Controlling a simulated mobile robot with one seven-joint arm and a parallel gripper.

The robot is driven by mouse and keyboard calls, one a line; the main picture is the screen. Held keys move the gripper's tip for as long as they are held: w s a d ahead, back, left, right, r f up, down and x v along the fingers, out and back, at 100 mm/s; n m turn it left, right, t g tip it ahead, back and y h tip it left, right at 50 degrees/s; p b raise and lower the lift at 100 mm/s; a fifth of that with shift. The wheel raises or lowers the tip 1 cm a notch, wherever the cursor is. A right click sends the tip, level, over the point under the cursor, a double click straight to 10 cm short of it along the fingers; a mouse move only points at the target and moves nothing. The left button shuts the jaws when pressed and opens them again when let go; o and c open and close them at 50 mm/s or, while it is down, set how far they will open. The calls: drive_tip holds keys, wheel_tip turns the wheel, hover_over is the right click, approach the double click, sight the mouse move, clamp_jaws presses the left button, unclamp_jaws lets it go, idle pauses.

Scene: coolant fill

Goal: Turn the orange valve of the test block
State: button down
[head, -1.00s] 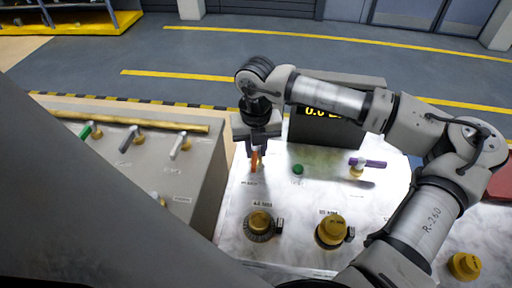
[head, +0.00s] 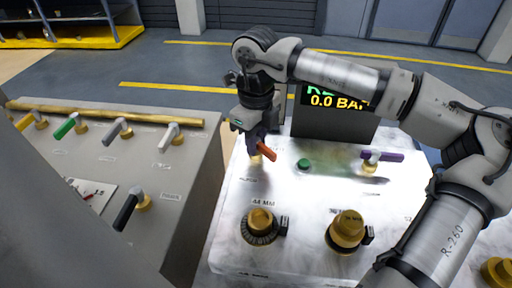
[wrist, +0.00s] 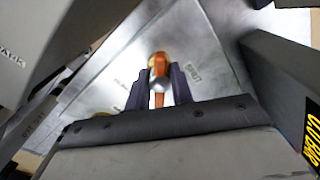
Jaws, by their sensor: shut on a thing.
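The orange valve (head: 266,151) is a lever on a brass fitting at the back left of the pale test block (head: 228,226). My gripper (head: 257,150) points down over it and is shut on the lever. In the wrist view the orange lever (wrist: 159,88) lies between the two dark fingers of my gripper (wrist: 158,98), with the brass fitting just beyond. In the head view the lever slants down to the right; the fingers partly hide its base.
A green button (head: 304,165) and a purple lever (head: 382,156) are to the right. Brass knobs (head: 261,222) stand in front. A display (head: 338,108) reading 0.0 BAR stands behind. A grey panel (head: 110,165) with several levers is at left.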

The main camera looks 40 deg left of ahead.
drive_tip(key=n+b, duration=0.2)
drive_tip(key=n, duration=0.2)
drive_tip(key=shift+n, duration=0.3)
drive_tip(key=shift+n+b, duration=0.45)
drive_tip(key=shift+n, duration=1.35)
drive_tip(key=c, duration=1.2)
unclamp_jaws()
wheel_tip(320, 180, up, 14)
drive_tip(key=shift+f, duration=0.15)
